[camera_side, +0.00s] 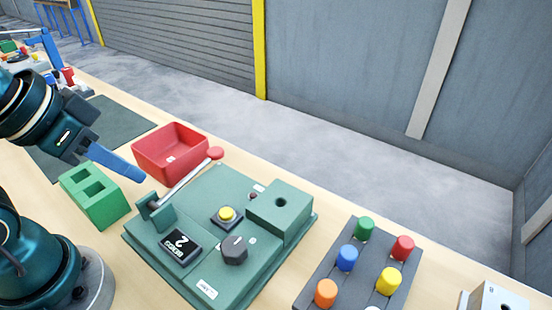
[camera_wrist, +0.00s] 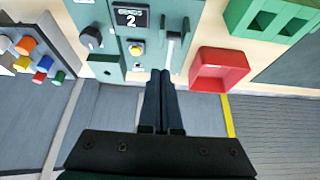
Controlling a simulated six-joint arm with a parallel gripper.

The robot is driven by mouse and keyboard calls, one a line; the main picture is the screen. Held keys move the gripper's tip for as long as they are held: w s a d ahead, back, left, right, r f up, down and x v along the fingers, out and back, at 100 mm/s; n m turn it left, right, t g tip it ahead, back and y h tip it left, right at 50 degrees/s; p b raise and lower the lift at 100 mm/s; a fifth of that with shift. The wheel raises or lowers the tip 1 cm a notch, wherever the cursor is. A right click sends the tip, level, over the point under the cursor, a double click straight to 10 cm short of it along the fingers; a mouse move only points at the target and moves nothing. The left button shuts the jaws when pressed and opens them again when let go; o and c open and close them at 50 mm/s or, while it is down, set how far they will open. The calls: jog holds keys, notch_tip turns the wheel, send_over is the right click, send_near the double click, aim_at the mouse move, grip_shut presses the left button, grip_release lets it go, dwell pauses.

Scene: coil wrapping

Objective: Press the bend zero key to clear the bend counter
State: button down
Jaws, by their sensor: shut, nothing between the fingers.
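The bend zero key appears to be the yellow button (camera_side: 227,214) on the green machine (camera_side: 211,182); it also shows in the wrist view (camera_wrist: 137,47). Beside it a black display (camera_side: 181,247) reads 2, with a label that looks like BENDS; it also shows in the wrist view (camera_wrist: 130,17). My gripper (camera_side: 142,179) is shut and empty. In the side view it hangs up and left of the yellow button, apart from it. In the wrist view my gripper (camera_wrist: 161,73) shows its fingers together, below and right of the button in the picture.
A lever (camera_side: 183,183) with a red knob (camera_side: 215,153) rises beside the button. A dark knob (camera_side: 235,250) and raised block (camera_side: 281,210) are also on the machine. A red bin (camera_side: 170,151), green block (camera_side: 93,196) and rack of coloured pegs (camera_side: 364,266) surround it.

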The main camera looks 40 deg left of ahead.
dwell(0.6)
jog(key=m+t+y, duration=0.2)
jog(key=m+t, duration=0.1)
jog(key=m, duration=2.2)
send_over(224, 219)
jog(key=f, duration=0.2)
jog(key=shift+f, duration=4.35)
jog(key=shift+f, duration=0.15)
